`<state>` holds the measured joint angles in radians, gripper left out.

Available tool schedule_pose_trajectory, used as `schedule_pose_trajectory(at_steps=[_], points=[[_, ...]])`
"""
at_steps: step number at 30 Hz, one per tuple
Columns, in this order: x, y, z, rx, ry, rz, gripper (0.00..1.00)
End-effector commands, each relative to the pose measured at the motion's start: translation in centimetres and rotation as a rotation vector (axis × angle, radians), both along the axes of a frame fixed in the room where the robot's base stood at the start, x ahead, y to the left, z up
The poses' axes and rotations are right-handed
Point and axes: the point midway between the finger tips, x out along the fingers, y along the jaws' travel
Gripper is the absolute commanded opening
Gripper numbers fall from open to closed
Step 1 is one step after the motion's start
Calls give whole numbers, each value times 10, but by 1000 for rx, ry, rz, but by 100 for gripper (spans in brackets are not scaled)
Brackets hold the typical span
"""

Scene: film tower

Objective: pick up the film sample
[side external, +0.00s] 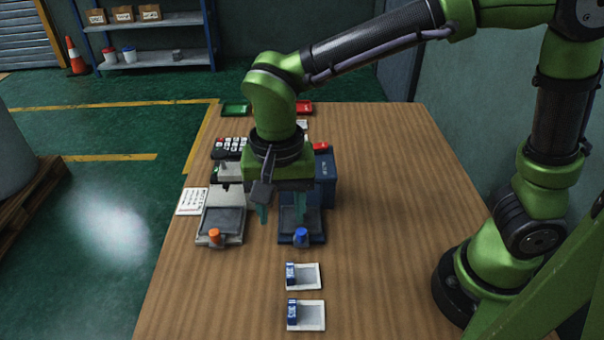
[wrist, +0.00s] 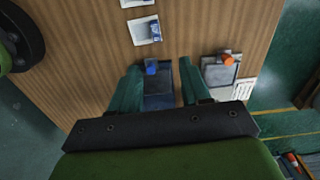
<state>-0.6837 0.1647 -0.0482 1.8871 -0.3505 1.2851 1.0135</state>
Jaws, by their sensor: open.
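Two small white pads, each with a grey face and a blue block at its left edge, lie on the wooden table near its front; they look like film samples. The nearer pad (side external: 312,315) and the farther pad (side external: 308,276) are in line. They also show at the top of the wrist view, the farther one (wrist: 148,30) more fully. My gripper (side external: 282,217) is open and empty, pointing down above the blue-knobbed station (side external: 302,238), beyond both pads. In the wrist view its fingers (wrist: 160,72) stand apart on either side of that station.
An orange-knobbed station (side external: 220,238) stands just left, with a printed card (side external: 192,201) beside it. A dark blue box (side external: 325,175), a keypad (side external: 228,147), a green tray (side external: 236,110) and a red tray (side external: 304,107) are behind.

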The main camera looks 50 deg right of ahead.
Motion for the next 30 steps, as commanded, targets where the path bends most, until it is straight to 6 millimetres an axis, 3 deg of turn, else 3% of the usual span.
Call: schedule_pose_trajectory(at_steps=[12, 22, 30], points=[[-2, -1, -87, -1, 4, 4, 47], [-4, -2, -116, -1, 2, 4, 47], [-9, -5, -153, -1, 2, 3, 47]])
